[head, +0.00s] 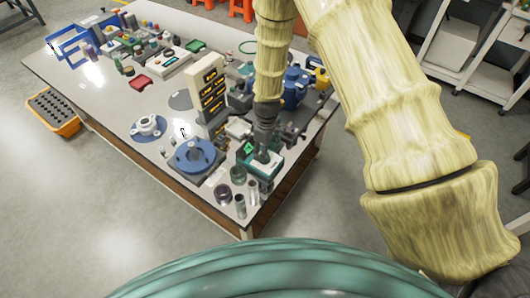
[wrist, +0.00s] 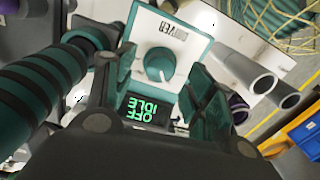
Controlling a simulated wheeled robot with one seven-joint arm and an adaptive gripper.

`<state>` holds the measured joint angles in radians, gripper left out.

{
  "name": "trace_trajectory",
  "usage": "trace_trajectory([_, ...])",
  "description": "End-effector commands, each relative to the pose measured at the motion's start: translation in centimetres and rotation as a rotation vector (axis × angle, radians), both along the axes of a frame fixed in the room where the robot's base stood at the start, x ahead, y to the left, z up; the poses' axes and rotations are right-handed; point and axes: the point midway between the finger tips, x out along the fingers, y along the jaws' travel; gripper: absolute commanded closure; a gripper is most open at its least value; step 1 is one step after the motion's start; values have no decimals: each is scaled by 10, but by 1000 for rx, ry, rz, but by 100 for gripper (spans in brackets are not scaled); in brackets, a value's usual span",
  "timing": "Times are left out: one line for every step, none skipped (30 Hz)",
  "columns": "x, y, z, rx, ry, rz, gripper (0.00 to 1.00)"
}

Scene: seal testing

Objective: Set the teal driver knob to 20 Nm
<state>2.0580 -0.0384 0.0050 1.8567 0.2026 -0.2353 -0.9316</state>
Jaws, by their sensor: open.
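The driver box (head: 268,168) stands near the front right corner of the table, teal with a pale panel. In the wrist view its panel (wrist: 190,33) appears upside down, with the label DRIVER. The round teal knob (wrist: 158,63) sits mid-panel, a small pale mark on its display-side edge. I cannot read any scale around it. The display (wrist: 146,110) shows OFF and IDLE in green. My gripper (wrist: 160,72) is open, one finger on each side of the knob in the picture, with no visible contact. In the head view my gripper (head: 264,138) hangs over the box and hides the knob.
Grey tubes (head: 240,206) and a purple-rimmed ring (head: 222,192) stand close to the box. A blue round fixture (head: 195,155) is to its left, and a beige rack (head: 206,85) behind. Blue machinery (head: 294,90) stands behind on the right. The table's front left is mostly clear.

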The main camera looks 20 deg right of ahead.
Motion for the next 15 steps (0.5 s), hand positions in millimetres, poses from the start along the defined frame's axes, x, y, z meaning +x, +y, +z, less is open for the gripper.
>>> trace_trajectory([-1,0,-3,0,1,0,46])
trace_trajectory([-1,0,-6,0,1,0,46])
trace_trajectory([-1,0,-9,0,3,0,46])
trace_trajectory([-1,0,-12,0,3,0,46])
trace_trajectory([-1,0,-14,-1,2,1,46])
trace_trajectory([-1,1,-16,0,1,1,46])
trace_trajectory([-1,0,-17,0,0,1,46])
trace_trajectory([-1,1,-19,0,0,1,46])
trace_trajectory([-1,1,-20,0,0,1,46])
trace_trajectory([-1,1,-21,0,0,1,46])
trace_trajectory([-1,1,-22,0,0,1,46])
trace_trajectory([-1,1,-23,0,0,1,46])
trace_trajectory([-1,1,-23,0,0,1,46])
trace_trajectory([-1,1,-23,0,0,1,46])
trace_trajectory([-1,1,-23,0,0,1,46])
